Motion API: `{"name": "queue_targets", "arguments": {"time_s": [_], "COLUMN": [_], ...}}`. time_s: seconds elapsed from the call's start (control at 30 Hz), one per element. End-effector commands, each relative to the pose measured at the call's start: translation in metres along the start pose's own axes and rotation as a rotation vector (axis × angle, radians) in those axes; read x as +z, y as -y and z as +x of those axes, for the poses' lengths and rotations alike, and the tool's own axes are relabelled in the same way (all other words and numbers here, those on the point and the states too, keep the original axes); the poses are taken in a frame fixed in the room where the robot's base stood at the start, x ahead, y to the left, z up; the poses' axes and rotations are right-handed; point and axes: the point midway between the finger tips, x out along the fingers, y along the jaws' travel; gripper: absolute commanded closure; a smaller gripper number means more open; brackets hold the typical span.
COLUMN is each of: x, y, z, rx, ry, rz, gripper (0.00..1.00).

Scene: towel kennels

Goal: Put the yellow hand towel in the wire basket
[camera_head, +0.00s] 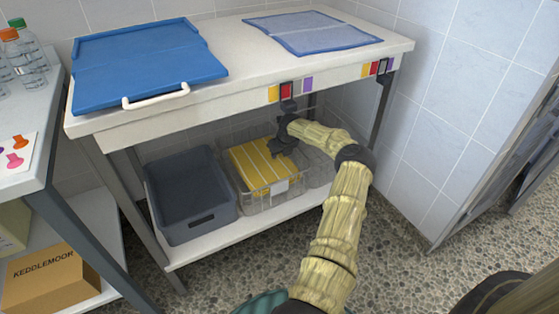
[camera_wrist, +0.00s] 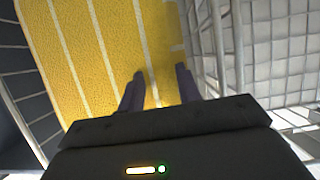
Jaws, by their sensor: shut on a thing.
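The yellow hand towel (camera_head: 258,160) has pale stripes and lies inside the wire basket (camera_head: 247,201) on the lower shelf of the white table. In the wrist view the towel (camera_wrist: 80,50) fills the middle and left, with basket wires (camera_wrist: 236,50) to its right. My gripper (camera_head: 280,148) reaches under the tabletop to the towel's right end. In the wrist view my gripper's fingers (camera_wrist: 159,82) are shut on the towel, with a strip of it between them. The fingertips' exact depth in the cloth is hidden.
A dark grey bin (camera_head: 190,195) stands left of the basket on the lower shelf (camera_head: 215,238). The white tabletop (camera_head: 235,50) hangs above my gripper, with a blue lid-like board (camera_head: 145,62) and a blue mat (camera_head: 312,33) on it. A tiled wall is at right.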

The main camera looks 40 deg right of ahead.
Motion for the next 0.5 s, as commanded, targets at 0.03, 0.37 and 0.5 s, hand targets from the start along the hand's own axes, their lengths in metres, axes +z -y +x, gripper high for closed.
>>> {"name": "queue_targets", "arguments": {"time_s": [0.03,0.37,0.5], "x": [-0.0048,-0.0065,-0.0079], "y": [0.0001,0.0006,0.0006], "z": [0.0119,0.0160,0.0192], "rx": [0.000,-0.001,-0.001], "ry": [0.000,0.001,0.000], "rz": [0.001,0.001,0.001], "gripper": [0.99,0.99,0.99]}}
